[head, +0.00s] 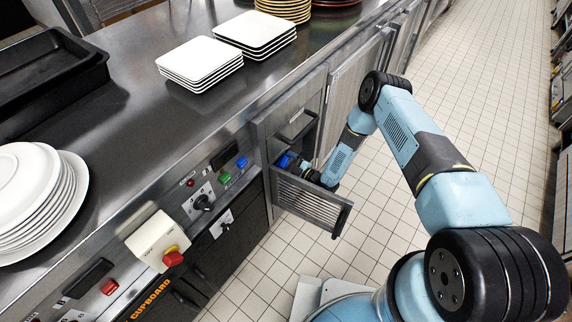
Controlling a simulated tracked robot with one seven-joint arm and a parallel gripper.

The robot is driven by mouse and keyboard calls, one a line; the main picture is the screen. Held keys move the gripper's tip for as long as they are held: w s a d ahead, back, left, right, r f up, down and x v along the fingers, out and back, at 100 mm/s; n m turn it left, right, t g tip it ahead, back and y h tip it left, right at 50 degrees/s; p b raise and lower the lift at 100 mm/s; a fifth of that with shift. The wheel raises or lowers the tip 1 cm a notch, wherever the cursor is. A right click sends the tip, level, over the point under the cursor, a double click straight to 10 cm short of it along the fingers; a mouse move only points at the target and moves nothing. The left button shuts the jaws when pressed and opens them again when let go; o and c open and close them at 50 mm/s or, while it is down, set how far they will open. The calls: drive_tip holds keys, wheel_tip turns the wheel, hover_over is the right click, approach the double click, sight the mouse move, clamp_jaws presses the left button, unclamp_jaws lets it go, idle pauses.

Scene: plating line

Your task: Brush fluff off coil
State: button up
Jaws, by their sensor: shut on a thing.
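The fingertips are small and partly hidden by the drawer. I cannot make out any coil, fluff or brush.
White square plates (200,62) and round white plates (38,195) stand in stacks on the steel counter, with black trays (48,75) at the back left. The panel has a red stop button (173,257) and knobs. The tiled floor (470,80) on the right is clear.

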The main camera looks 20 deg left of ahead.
drive_tip(key=shift+w+d, duration=0.35)
drive_tip(key=shift+w, duration=0.35)
drive_tip(key=shift+w+d, duration=0.35)
drive_tip(key=shift+w, duration=0.3)
drive_tip(key=shift+w+d, duration=1.55)
drive_tip(key=shift+w, duration=2.85)
drive_tip(key=s+a+r, duration=0.1)
drive_tip(key=s+a, duration=0.1)
drive_tip(key=s, duration=0.4)
drive_tip(key=shift+a+r, duration=0.15)
drive_tip(key=shift+a, duration=0.05)
drive_tip(key=shift+s+a, duration=0.25)
drive_tip(key=shift+s, duration=0.45)
drive_tip(key=shift+s+a, duration=0.3)
drive_tip(key=shift+s, duration=0.35)
drive_tip(key=shift+s+a, duration=0.25)
drive_tip(key=shift+s, duration=0.45)
drive_tip(key=shift+s+a, duration=0.5)
drive_tip(key=shift+s, duration=0.3)
drive_tip(key=shift+d, duration=0.1)
drive_tip(key=shift+v, duration=3)
